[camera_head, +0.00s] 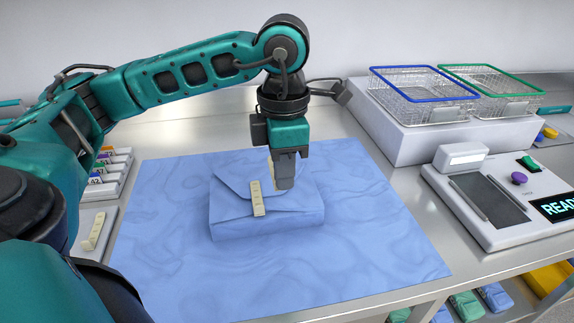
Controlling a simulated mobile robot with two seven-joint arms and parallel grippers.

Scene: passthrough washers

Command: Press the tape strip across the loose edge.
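A folded blue wrapped pack (283,217) lies on a blue cloth (180,265), its pointed flap folded toward the front. One cream tape strip (257,198) with dark marks lies across the flap's front edge. My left gripper (284,183) points down over the right part of the pack, just right of this strip. A second cream piece (271,176) shows beside its fingers; I cannot tell whether it is held or lies on the pack. The fingers overlap in this view, so their gap is hidden. My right gripper is not in view.
Another cream strip (95,230) lies on a pale tray at the left, near a labelled rack (108,180). Blue-rimmed (420,98) and green-rimmed (500,95) wire baskets stand on a white block at the back right. A device with a lit display (555,208) stands at the right.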

